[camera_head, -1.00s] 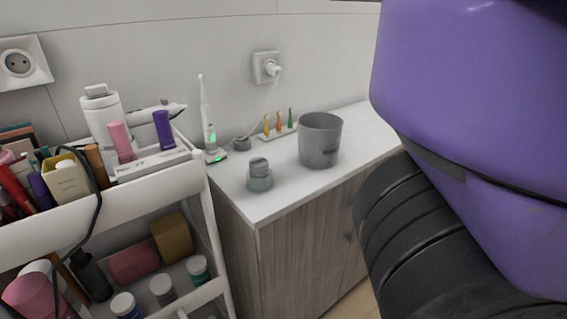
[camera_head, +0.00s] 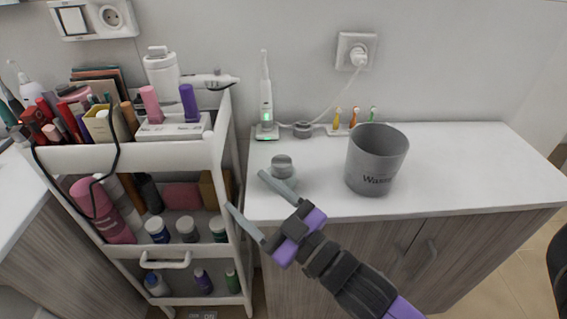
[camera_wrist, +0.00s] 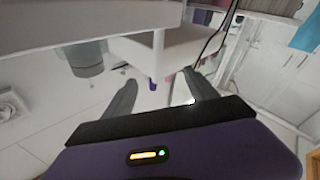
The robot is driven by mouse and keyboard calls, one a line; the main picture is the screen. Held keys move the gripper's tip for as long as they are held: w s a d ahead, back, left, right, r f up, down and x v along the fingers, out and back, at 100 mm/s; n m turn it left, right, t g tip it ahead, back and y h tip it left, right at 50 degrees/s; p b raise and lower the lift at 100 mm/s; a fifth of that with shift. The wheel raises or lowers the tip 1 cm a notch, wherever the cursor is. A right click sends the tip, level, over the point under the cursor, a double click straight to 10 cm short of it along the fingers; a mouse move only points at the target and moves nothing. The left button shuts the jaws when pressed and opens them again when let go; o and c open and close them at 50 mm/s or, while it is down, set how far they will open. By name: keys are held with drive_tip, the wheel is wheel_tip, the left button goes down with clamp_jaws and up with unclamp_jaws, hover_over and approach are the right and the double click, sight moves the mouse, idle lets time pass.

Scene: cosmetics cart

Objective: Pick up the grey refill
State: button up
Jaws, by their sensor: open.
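The grey refill (camera_head: 282,167) is a small, round, stubby piece with a narrower top, upright on the white counter near its left end. My gripper (camera_head: 246,190) is open and empty. Its fingers point up-left in the head view, past the counter's front left corner, and one finger crosses just in front of the refill's lower part. I cannot tell whether they touch. In the wrist view my gripper (camera_wrist: 158,80) has nothing between its fingers. A grey round thing (camera_wrist: 87,62) beyond the left finger is probably the refill, seen upside down.
A grey bin (camera_head: 377,158) stands right of the refill. Behind are a toothbrush on its charger (camera_head: 266,105) and several small coloured brushes (camera_head: 353,120). The loaded white cart (camera_head: 150,157) stands close on the left. The counter's right part (camera_head: 465,165) is clear.

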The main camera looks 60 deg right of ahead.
drive_tip(key=w+d+r+m+g+h+p, duration=0.25)
drive_tip(key=w+d+r+m+h, duration=0.55)
drive_tip(key=d+r, duration=0.6)
drive_tip(key=s+d+r+m+g+h+p, duration=0.2)
drive_tip(key=d+m+g+h, duration=0.3)
drive_tip(key=d+m+g, duration=0.65)
drive_tip(key=m+g+y+p, duration=0.5)
drive_tip(key=m+y, duration=0.5)
drive_tip(key=y, duration=0.5)
hover_over(282, 160)
drive_tip(key=b, duration=0.1)
drive_tip(key=shift+n+g, duration=0.25)
drive_tip(key=shift+g, duration=0.15)
drive_tip(key=f, duration=0.8)
drive_tip(key=shift+s+a, duration=0.1)
drive_tip(key=shift+s, duration=0.2)
drive_tip(key=shift+a+f, duration=0.15)
drive_tip(key=shift+f, duration=0.6)
drive_tip(key=shift+w+f, duration=0.15)
drive_tip(key=shift+f, duration=1.35)
drive_tip(key=shift+w+f, duration=0.1)
drive_tip(key=shift+f, duration=1.4)
drive_tip(key=shift+d, duration=0.2)
drive_tip(key=c, duration=1.4)
drive_tip(key=shift+c, duration=0.2)
